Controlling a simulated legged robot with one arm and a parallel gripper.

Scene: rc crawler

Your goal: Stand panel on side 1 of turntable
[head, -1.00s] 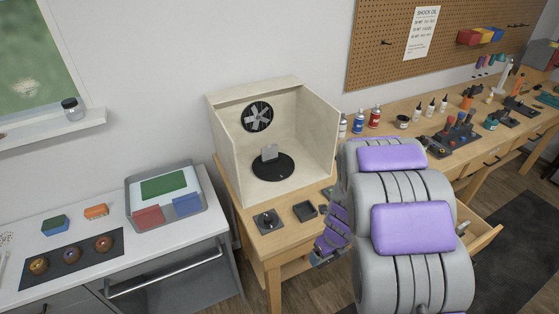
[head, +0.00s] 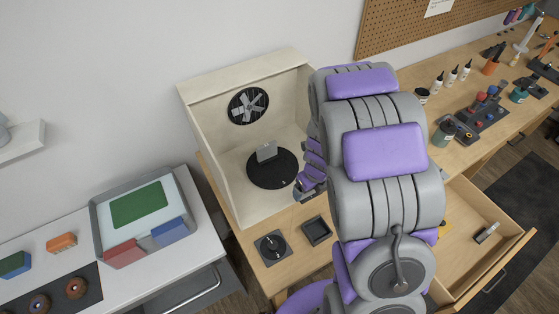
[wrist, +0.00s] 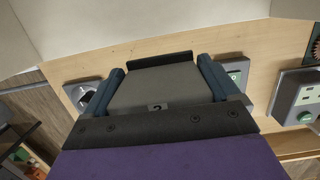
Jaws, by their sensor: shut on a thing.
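The turntable is a black disc (head: 272,174) on the floor of an open-fronted pale wooden booth (head: 250,208). A small grey upright plate (head: 266,152) stands on it in the middle. My gripper (head: 309,187) is at the booth's front right, beside the turntable and apart from it, partly hidden by my arm. In the wrist view my gripper (wrist: 160,84) is shut on a grey panel (wrist: 155,88), a dark finger on each side. The panel has a black strip along its far edge and a small label that looks like a 2.
A black knob plate (head: 272,247) and a small black tray (head: 316,231) lie on the bench in front of the booth. An open drawer (head: 480,245) sticks out at the right. Boxes with green switches (wrist: 304,97) show right in the wrist view. The booth walls bound the turntable.

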